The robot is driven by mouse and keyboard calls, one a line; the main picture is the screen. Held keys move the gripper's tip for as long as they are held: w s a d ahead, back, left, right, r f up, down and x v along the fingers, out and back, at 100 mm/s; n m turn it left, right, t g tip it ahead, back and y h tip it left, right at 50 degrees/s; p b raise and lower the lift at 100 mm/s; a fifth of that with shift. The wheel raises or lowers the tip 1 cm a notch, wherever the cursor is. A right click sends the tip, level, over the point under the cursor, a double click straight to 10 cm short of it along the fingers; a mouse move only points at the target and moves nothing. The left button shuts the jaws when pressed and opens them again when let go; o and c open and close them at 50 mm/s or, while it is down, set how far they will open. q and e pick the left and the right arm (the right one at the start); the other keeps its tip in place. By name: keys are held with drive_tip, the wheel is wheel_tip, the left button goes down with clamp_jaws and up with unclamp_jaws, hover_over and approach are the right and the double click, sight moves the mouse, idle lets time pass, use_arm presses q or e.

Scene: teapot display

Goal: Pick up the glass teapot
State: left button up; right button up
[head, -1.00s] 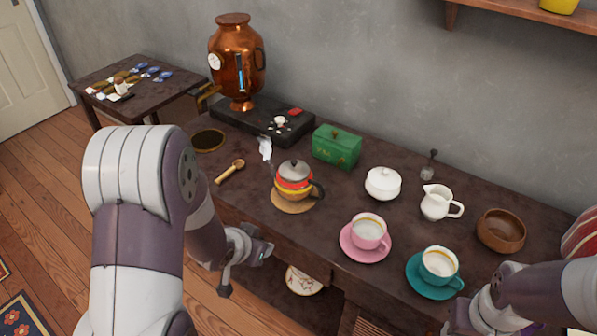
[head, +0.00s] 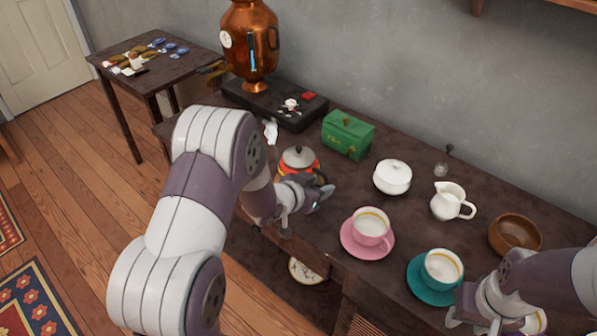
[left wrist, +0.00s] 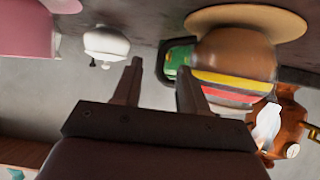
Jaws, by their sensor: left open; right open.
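The teapot (head: 301,157), with a grey lid and red and yellow bands, stands on the table, partly hidden by my left arm. In the left wrist view the teapot (left wrist: 235,62) appears upside down on a round tan coaster (left wrist: 262,15), its dark handle (left wrist: 163,62) towards my fingers. My left gripper (head: 317,198) is open at the handle side; its fingers also show in the left wrist view (left wrist: 158,75). The handle appears between the fingertips in that view; contact cannot be told. My right gripper (head: 486,312) is open at the lower right, apart from the teapot.
A pink cup (head: 371,227) stands just right of my left gripper, with a teal cup (head: 442,266) beyond. A green box (head: 347,134), white lidded bowl (head: 392,177), white jug (head: 450,202) and wooden bowl (head: 515,233) stand behind. A copper samovar (head: 250,45) is at the back left.

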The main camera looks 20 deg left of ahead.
use_arm(q)
drive_tip(key=shift+x, duration=1.2)
drive_tip(key=shift+s, duration=0.15)
clamp_jaws()
drive_tip(key=shift+r, duration=0.1)
idle(0.3)
